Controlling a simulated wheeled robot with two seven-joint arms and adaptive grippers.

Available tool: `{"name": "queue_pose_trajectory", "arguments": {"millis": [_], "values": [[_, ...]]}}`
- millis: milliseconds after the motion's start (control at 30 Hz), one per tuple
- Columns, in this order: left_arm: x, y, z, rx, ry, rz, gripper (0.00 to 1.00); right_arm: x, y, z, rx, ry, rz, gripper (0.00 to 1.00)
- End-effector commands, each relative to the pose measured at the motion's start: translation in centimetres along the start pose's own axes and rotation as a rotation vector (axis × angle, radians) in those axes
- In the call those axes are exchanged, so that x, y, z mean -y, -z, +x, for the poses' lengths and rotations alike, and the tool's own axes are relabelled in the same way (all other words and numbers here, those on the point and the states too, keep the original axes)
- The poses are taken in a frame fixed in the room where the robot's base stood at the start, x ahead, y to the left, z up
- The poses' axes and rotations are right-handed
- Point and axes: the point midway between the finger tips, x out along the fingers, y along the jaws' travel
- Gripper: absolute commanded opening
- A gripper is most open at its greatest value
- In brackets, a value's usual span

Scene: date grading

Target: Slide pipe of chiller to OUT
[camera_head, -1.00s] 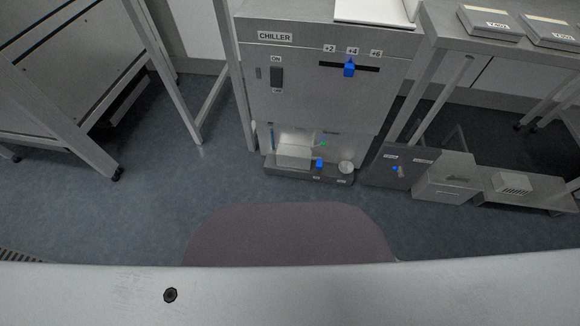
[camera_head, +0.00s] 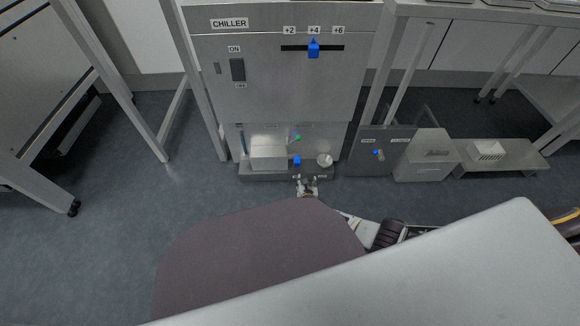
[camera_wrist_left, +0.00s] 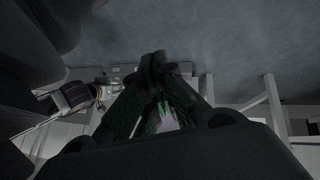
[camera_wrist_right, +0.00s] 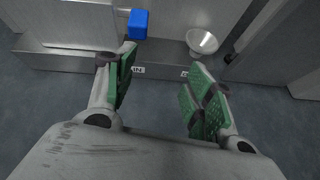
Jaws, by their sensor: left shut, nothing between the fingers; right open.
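The chiller (camera_head: 285,85) is a tall grey cabinet with an ON switch and a blue slider knob (camera_head: 314,50) at +4. In its lower recess a small blue block (camera_head: 297,160) stands on a ledge, with a white box at its left and a white funnel-like cup at its right. The blue block also shows in the right wrist view (camera_wrist_right: 137,24), with small labels on the ledge front below. My right gripper (camera_head: 308,187) is open and empty, just in front of the ledge. My left gripper (camera_wrist_left: 163,75) is shut and empty, only in the left wrist view.
The white cup (camera_wrist_right: 201,41) stands right of the blue block. A grey unit (camera_head: 378,152) with a blue-tipped handle stands right of the chiller, beside a grey box (camera_head: 425,155) and a low bench (camera_head: 505,158). A table frame stands at left. Floor between is clear.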

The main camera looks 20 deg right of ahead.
Motion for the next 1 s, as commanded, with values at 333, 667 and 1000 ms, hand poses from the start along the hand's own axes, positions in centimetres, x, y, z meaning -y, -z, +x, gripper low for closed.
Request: {"name": "queue_pose_trajectory", "arguments": {"millis": [333,667,1000], "values": [[-1.2,1.4,-1.2,-0.033,-0.032,-0.001,0.00,-2.5,-1.9,1.5,0.099,-0.048,-0.149,0.54],[-1.3,1.5,-1.4,-0.034,-0.033,-0.001,0.00,-2.6,-2.1,1.5,0.102,-0.050,-0.152,0.54],[-1.2,1.4,-1.1,-0.037,-0.035,-0.001,0.00,-2.8,-1.6,1.5,0.101,-0.050,-0.151,0.54]]}}
